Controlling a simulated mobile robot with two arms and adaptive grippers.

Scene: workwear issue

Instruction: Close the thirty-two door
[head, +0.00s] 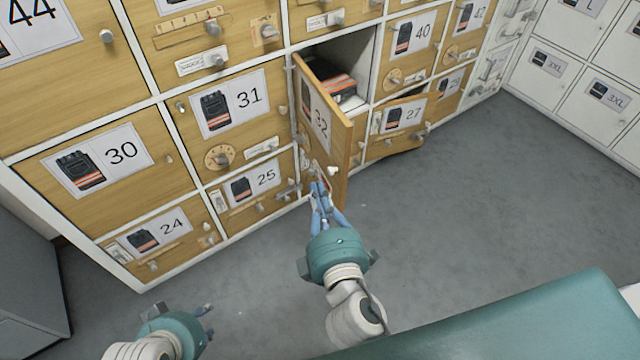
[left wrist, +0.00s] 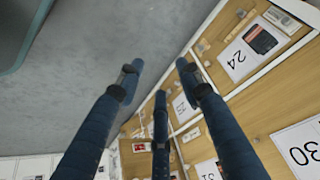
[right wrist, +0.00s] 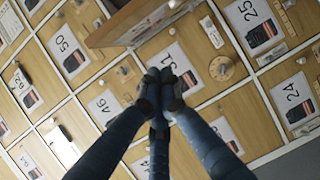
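The thirty-two door (head: 335,135) stands wide open in the head view, swung out from its left edge, its numbered face turned left. It also shows as a wooden panel at the top of the right wrist view (right wrist: 130,22). Its compartment (head: 350,50) holds a dark folded item with orange and pale stripes (head: 330,82). My right gripper (head: 320,188) is at the door's lower part, on the numbered-face side; contact is unclear. Its fingers are together, with nothing visible between them (right wrist: 160,78). My left gripper (head: 208,320) is low at the left, away from the lockers, fingers spread and empty (left wrist: 158,75).
Door 31 (head: 235,130) and door 25 (head: 230,205) are closed left of the open door. Door 27 (head: 385,145), to its right, looks slightly ajar. A teal surface (head: 520,320) fills the lower right. Grey floor (head: 470,200) is clear.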

